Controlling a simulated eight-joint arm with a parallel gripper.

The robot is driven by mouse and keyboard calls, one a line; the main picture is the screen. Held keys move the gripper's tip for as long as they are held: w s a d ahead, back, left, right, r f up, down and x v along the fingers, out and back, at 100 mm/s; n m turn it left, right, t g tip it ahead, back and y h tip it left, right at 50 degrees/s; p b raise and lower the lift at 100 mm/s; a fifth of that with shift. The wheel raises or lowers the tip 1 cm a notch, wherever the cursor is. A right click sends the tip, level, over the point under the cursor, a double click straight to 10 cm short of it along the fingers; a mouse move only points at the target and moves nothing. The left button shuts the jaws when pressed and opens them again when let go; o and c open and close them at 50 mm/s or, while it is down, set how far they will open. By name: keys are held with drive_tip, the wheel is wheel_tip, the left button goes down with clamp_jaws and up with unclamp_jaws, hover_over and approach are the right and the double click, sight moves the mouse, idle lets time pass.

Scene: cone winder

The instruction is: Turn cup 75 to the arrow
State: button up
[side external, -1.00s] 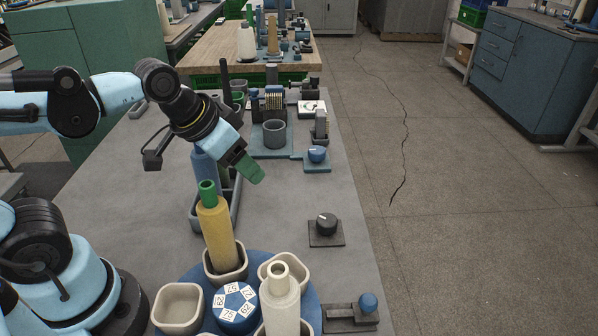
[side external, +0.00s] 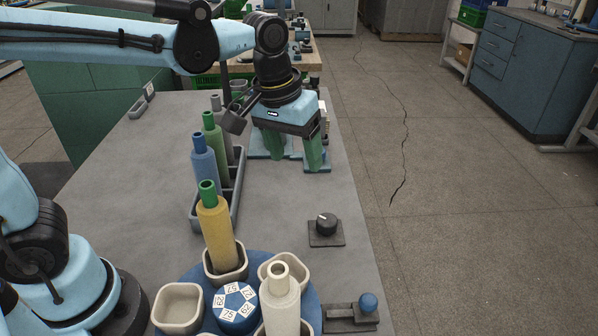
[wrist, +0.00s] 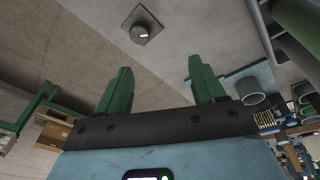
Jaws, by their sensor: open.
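A blue turntable (side external: 255,262) at the front of the bench carries beige cups around a blue hub with numbered labels. The label that reads 75 (side external: 229,314) is on the hub's near side; which cup it belongs to is hard to tell. A yellow cone (side external: 216,240) with a green top stands in the back cup, and a cream cone (side external: 280,303) stands at the front right. I cannot make out an arrow. My gripper (side external: 297,158) is open and empty, pointing down near the bench's right edge, well behind the turntable. Its green fingers also show in the wrist view (wrist: 158,72).
A black knob (side external: 326,224) with a white mark sits on a plate between gripper and turntable; it also shows in the wrist view (wrist: 143,33). A grey rack (side external: 233,205) holds several cones.

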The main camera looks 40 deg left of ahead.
drive_tip(key=n+g, duration=0.2)
hover_over(327, 220)
drive_tip(key=f, duration=0.2)
drive_tip(key=shift+y, duration=0.3)
wheel_tip(327, 220, down, 12)
drive_tip(key=shift+f, duration=0.1)
drive_tip(key=c, duration=1.1)
drive_tip(key=shift+o, duration=0.2)
